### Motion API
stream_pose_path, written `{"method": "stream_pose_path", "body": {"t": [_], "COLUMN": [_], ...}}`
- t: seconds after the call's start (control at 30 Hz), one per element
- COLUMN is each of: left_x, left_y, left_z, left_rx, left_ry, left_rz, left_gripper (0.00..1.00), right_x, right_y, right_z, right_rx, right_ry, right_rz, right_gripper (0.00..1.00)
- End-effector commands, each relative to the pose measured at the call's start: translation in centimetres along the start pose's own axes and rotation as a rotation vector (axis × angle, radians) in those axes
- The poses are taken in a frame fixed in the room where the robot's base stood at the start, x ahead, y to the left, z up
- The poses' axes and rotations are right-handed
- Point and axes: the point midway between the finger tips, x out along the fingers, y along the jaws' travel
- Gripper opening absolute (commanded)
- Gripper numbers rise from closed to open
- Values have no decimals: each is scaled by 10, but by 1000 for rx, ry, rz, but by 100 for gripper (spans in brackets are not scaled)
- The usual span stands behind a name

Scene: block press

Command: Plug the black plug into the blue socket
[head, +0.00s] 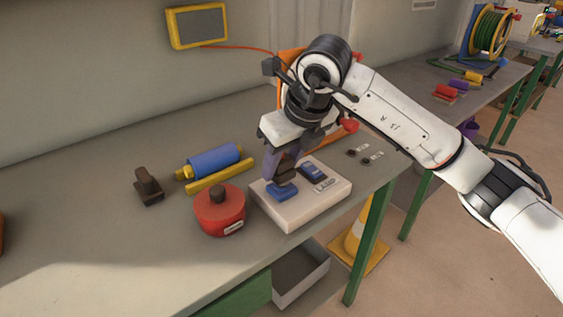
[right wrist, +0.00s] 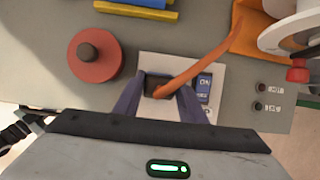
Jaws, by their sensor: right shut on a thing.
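The blue socket (head: 281,191) is on top of a white box (head: 299,212) near the table's right front corner. My right gripper (head: 282,170) points down over the socket. In the right wrist view, its two purple-grey fingers (right wrist: 158,92) are shut on the dark plug (right wrist: 154,82), with an orange cable (right wrist: 205,66) running up to the right. The plug is at the socket, but the fingers and cable hide the join, so I cannot tell whether it is inside or just above. My left gripper is not in view.
A blue rocker switch (head: 313,171) sits beside the socket on the box. A red round pot (head: 219,211) stands close left. A blue roller (head: 214,161), a yellow bar (head: 219,177) and a brown block (head: 148,187) lie farther left. The table's front left is clear.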

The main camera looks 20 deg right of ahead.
Motion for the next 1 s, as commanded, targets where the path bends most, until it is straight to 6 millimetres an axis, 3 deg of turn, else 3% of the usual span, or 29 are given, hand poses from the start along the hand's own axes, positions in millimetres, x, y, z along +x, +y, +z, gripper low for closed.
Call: {"method": "stream_pose_path", "body": {"t": [0.53, 0.57, 0.7, 1.0], "left_x": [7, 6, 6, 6], "left_y": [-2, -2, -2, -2], "left_z": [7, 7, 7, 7], "left_rx": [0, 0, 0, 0], "left_ry": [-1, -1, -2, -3], "left_rz": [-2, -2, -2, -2], "left_gripper": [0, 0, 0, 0], "right_x": [10, 10, 10, 10], "right_y": [0, 0, 0, 0], "right_z": [-4, -4, -4, -4], "right_rx": [0, 0, 0, 0], "right_ry": [0, 0, 0, 1], "right_rz": [0, 0, 0, 0], "right_gripper": [17, 39, 59, 59]}}
